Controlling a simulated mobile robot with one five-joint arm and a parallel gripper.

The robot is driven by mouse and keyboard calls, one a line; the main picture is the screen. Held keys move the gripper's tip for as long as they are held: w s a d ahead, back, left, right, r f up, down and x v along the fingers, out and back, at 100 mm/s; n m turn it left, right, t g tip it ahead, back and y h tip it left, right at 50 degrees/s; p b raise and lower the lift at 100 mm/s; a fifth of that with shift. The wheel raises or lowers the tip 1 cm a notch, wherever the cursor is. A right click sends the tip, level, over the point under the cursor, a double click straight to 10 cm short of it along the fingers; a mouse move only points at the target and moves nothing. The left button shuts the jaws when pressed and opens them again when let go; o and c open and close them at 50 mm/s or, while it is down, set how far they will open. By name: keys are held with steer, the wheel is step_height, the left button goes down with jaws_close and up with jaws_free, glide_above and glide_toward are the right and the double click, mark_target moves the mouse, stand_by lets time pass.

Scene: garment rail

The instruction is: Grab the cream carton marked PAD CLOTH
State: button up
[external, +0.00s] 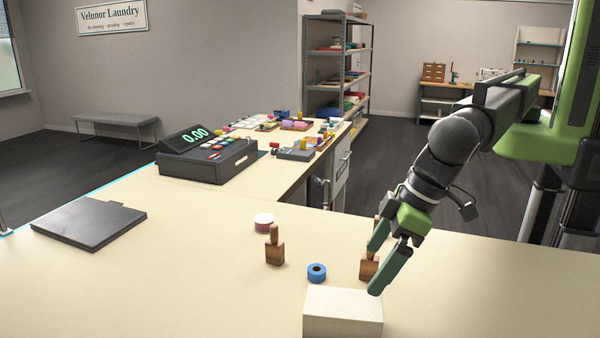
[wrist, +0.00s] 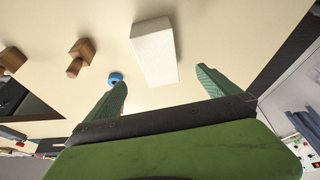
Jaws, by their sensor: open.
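A cream carton (external: 343,308) lies on the counter at the front, right of centre in the external view. No lettering shows on its visible faces. In the wrist view the carton (wrist: 154,52) is beyond the fingertips, between their lines. My gripper (external: 378,262) has green fingers, is open and empty, and hangs above and just behind the carton in the external view. It also shows in the wrist view (wrist: 163,78), its two fingers spread apart.
A blue tape roll (external: 317,272) and a wooden stamp (external: 274,248) stand left of the carton. Another wooden stamp (external: 369,265) is partly hidden behind my fingers. A pink-and-white roll (external: 264,222), a dark folder (external: 90,223) and a till (external: 207,155) are farther off. The counter's front left is clear.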

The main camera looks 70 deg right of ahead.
mark_target(346, 302)
steer(key=b+x, duration=0.6)
steer(key=x, duration=0.2)
steer(key=shift+f, duration=0.4)
steer(key=shift+w, duration=0.1)
steer(key=b+x, duration=0.5)
steer(key=shift+d+f, duration=0.1)
steer(key=shift+w+r, duration=0.1)
steer(key=shift+r, duration=0.15)
steer(key=shift+c, duration=0.4)
steer(key=c, duration=1.5)
steer(key=shift+c, duration=0.2)
